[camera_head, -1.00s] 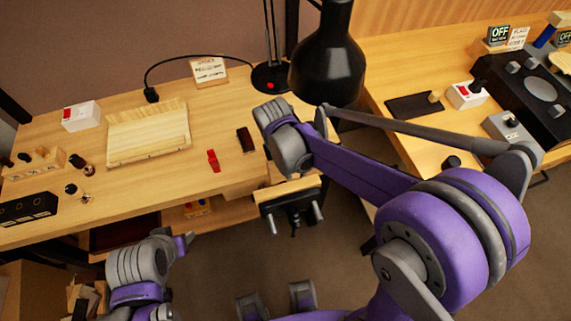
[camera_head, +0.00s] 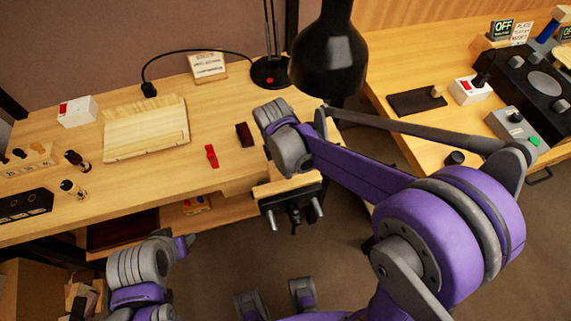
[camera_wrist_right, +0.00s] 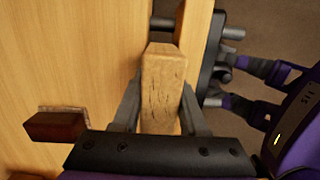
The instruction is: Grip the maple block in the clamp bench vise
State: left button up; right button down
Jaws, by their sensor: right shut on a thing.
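The maple block (camera_wrist_right: 163,88) is a pale, grained wooden bar held between the two dark fingers of my right gripper (camera_wrist_right: 161,105) in the right wrist view. The bench vise (camera_head: 289,200) is on the bench's front edge, with a wooden jaw facing and black metal body. In the right wrist view, the vise's wooden jaw (camera_wrist_right: 194,32) lies just right of the block, and a gap with a metal rod shows beyond the block's far end. I cannot tell whether the block touches the jaws. My left gripper (camera_head: 184,244) hangs low in front of the bench, its opening unclear.
A dark red-brown block (camera_head: 244,135) and a red clamp-like piece (camera_head: 211,156) lie on the bench near the vise. A pale wooden board (camera_head: 146,130) lies farther left. A black lamp (camera_head: 327,55) hangs over the back right. Floor is clear in front of the vise.

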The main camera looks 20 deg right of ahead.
jog(key=shift+c, duration=1.8)
grip_release()
pick_arm(q)
jog(key=shift+w+r+p, duration=0.15)
jog(key=shift+r+p, duration=0.35)
jog(key=shift+p, duration=0.05)
pick_arm(e)
jog(key=r, duration=0.3)
jog(key=a+r, duration=0.1)
jog(key=r, duration=0.6)
jog(key=shift+a+r, duration=0.15)
jog(key=shift+r, duration=0.2)
